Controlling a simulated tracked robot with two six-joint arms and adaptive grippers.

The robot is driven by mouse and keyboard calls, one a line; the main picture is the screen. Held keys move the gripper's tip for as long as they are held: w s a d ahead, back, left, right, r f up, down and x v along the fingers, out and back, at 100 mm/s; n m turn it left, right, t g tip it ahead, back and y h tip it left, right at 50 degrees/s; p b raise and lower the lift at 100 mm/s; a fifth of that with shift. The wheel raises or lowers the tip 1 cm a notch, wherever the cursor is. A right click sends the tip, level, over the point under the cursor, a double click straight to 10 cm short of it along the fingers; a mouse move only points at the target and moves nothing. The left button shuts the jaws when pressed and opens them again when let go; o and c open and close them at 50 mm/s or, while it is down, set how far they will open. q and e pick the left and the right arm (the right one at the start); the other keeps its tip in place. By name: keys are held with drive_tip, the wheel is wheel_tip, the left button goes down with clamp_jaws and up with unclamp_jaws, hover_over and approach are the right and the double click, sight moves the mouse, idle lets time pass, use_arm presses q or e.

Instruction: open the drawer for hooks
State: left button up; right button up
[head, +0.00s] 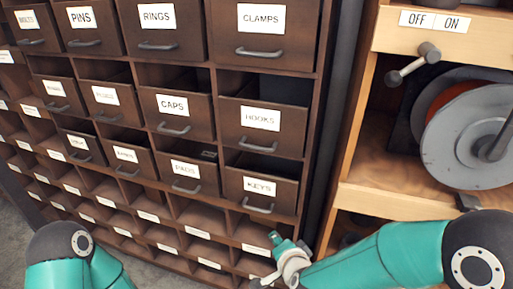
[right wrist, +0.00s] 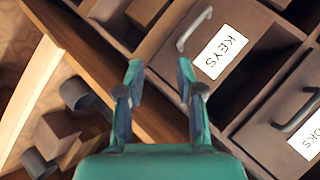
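The hooks drawer (head: 262,124) is a dark wood front with a white HOOKS label, in the right column of the cabinet in the head view. A dark gap shows above its front; I cannot tell how far out it stands. Its metal handle (head: 258,146) is clear. Part of its label and handle (right wrist: 298,110) show at the right edge of the right wrist view. My right gripper (right wrist: 160,78) is open and empty, near the keys drawer (right wrist: 215,60). In the head view my right gripper (head: 277,258) is below the keys drawer, apart from the hooks handle. My left gripper is out of view.
The clamps drawer (head: 262,32) is above and the caps drawer (head: 180,112) is left of hooks. Open cubbies (head: 200,215) lie below. A wooden shelf unit (head: 372,200) with a grey reel (head: 462,140) and a lever (head: 412,66) stands to the right.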

wheel_tip(320, 180, up, 9)
drive_tip(key=w+a+m+t, duration=0.1)
drive_tip(key=a+m+t, duration=0.1)
drive_tip(key=a+m, duration=0.1)
drive_tip(key=m+t, duration=0.3)
drive_tip(key=m, duration=0.2)
approach(256, 148)
drive_tip(key=shift+h, duration=0.3)
drive_tip(key=p+x, duration=0.4)
drive_tip(key=x, duration=0.6)
drive_tip(key=shift+w+a+f+p, duration=0.15)
drive_tip(key=shift+w+a+p, duration=0.05)
drive_tip(key=shift+w+p, duration=0.2)
drive_tip(key=shift+s, duration=0.1)
clamp_jaws()
